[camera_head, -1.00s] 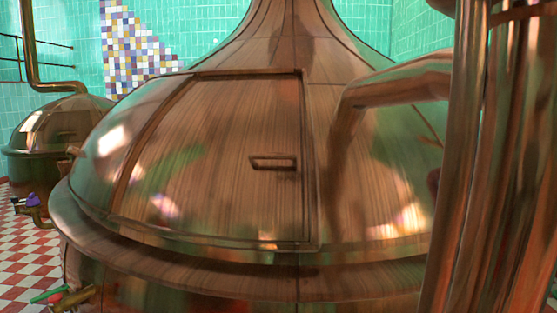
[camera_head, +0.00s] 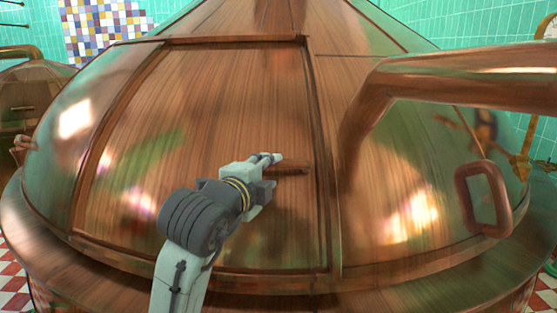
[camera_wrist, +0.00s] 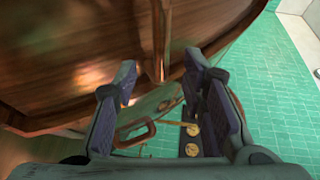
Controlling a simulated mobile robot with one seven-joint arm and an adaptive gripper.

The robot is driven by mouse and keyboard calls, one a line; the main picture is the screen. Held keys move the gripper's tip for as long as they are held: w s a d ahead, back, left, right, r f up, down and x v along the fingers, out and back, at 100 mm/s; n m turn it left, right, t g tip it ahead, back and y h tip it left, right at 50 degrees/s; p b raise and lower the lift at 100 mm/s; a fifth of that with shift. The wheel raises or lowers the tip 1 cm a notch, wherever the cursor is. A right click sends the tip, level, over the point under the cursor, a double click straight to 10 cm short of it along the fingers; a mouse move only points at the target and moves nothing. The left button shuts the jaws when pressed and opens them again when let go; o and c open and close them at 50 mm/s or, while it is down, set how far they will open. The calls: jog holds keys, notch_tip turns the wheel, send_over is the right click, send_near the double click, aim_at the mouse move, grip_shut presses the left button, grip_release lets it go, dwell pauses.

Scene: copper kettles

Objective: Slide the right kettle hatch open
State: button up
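The big copper kettle (camera_head: 260,20) fills the head view. Its hatch (camera_head: 230,100) is a wide curved panel in a raised frame on the left and middle of the dome.
A thick copper pipe (camera_head: 460,78) runs in from the right and bends down in front of the dome. A smaller kettle (camera_head: 32,92) stands at the far left. A wide copper rim (camera_head: 60,260) circles the dome's base. Green tiled walls (camera_head: 410,15) stand behind.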

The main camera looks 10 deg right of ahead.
aim_at(278, 165)
jog(key=p+x, duration=0.1)
jog(key=x, duration=0.6)
jog(key=shift+w+d+p, duration=0.15)
jog(key=shift+w+p, duration=0.15)
jog(key=shift+w, duration=0.1)
jog(key=shift+c, duration=0.2)
grip_shut()
